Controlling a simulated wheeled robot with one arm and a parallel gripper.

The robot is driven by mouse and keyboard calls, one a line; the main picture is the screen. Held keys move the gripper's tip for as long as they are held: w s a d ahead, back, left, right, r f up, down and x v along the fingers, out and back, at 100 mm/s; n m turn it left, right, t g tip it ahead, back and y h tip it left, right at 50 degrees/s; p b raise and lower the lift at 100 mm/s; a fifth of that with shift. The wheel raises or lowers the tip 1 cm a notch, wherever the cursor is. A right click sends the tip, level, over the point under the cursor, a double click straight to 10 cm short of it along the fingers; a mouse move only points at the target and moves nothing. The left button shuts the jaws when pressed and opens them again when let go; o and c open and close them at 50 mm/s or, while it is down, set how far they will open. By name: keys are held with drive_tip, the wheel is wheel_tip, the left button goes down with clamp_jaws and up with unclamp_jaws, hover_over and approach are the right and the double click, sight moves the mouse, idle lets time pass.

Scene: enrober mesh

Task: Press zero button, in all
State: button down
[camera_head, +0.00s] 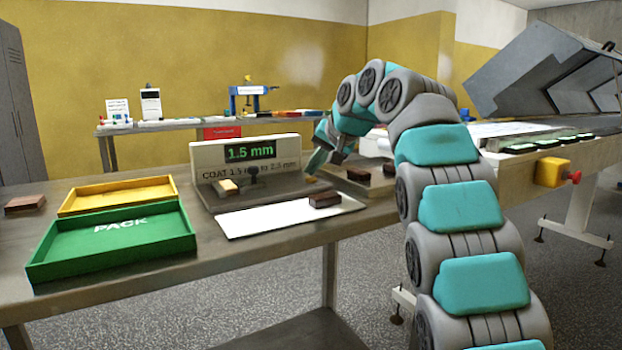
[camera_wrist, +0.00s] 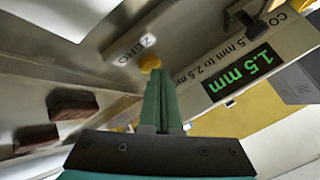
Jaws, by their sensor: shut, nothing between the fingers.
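The thickness gauge (camera_head: 206,155) stands on the steel table, its green display (camera_head: 249,151) reading 1.5 mm above the words "COAT 1.5 mm to 2.5 mm". The display (camera_wrist: 239,73) also shows tilted in the wrist view. The round yellow zero button (camera_wrist: 149,63) sits beside a "ZERO" label; in the head view the button (camera_head: 311,180) is small at the right of the gauge's base. My gripper (camera_wrist: 157,78) is shut and empty, its tips right by the button and overlapping its edge in the wrist view. I cannot tell whether they touch it.
A green PACK tray (camera_head: 47,244) and a yellow tray (camera_head: 69,207) lie left of the gauge. A brown block (camera_head: 325,199) rests on the white sheet (camera_head: 268,220) in front. Another brown block (camera_head: 25,203) lies far left. A conveyor with a yellow box (camera_head: 549,172) is at right.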

sight(312, 178)
drive_tip(key=shift+f, duration=0.25)
drive_tip(key=shift+r, duration=0.1)
idle(0.4)
drive_tip(key=shift+r+p, duration=0.8)
wheel_tip(312, 178, up, 3)
drive_tip(key=p, duration=0.2)
drive_tip(key=shift+f+p, duration=0.15)
drive_tip(key=shift+p, duration=0.2)
drive_tip(key=shift+a+r, duration=0.1)
drive_tip(key=shift+r, duration=1.05)
